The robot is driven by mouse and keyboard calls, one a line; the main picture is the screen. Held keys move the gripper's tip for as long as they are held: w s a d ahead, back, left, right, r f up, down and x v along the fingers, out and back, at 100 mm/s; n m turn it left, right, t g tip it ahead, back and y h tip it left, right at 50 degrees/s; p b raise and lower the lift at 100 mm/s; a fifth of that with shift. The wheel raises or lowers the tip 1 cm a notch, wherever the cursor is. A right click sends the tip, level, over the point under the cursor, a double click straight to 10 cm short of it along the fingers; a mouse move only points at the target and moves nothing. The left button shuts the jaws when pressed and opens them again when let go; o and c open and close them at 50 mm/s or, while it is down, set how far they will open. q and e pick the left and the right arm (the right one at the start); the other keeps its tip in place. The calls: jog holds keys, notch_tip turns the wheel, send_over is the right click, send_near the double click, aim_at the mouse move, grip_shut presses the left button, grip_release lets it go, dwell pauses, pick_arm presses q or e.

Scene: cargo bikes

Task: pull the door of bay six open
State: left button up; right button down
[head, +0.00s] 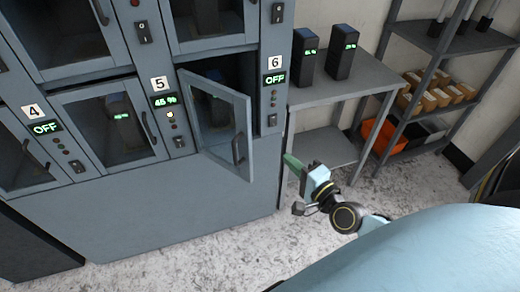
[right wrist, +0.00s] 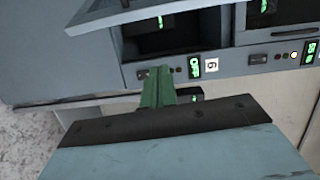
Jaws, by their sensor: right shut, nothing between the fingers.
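The bay six door (head: 216,118), a grey frame with a window, stands swung out from the cabinet, hinged at its left side. Its dark handle (head: 238,148) is on the free right edge. The bay six panel (head: 273,80) reads OFF beside the opening. My right gripper (head: 292,162) has green fingers and is shut and empty, to the right of the door and apart from the handle. My left gripper is out of view.
The bay five door (head: 110,122) is closed to the left. A grey table (head: 335,92) with two dark batteries (head: 342,55) stands right of the cabinet. A shelf rack (head: 415,120) with boxes is farther right. Speckled floor in front of the cabinet is clear.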

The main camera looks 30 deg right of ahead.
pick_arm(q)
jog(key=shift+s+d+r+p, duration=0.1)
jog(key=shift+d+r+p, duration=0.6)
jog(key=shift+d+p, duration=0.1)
pick_arm(e)
jog(key=w+a+r, duration=0.1)
jog(key=w+a, duration=0.3)
jog(key=w, duration=0.4)
jog(key=shift+w+a+r+m, duration=0.15)
jog(key=shift+w+r+m, duration=0.05)
jog(key=shift+w+m, duration=0.15)
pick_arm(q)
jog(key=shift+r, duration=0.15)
pick_arm(e)
jog(key=shift+s+a, duration=0.1)
jog(key=shift+a, duration=0.05)
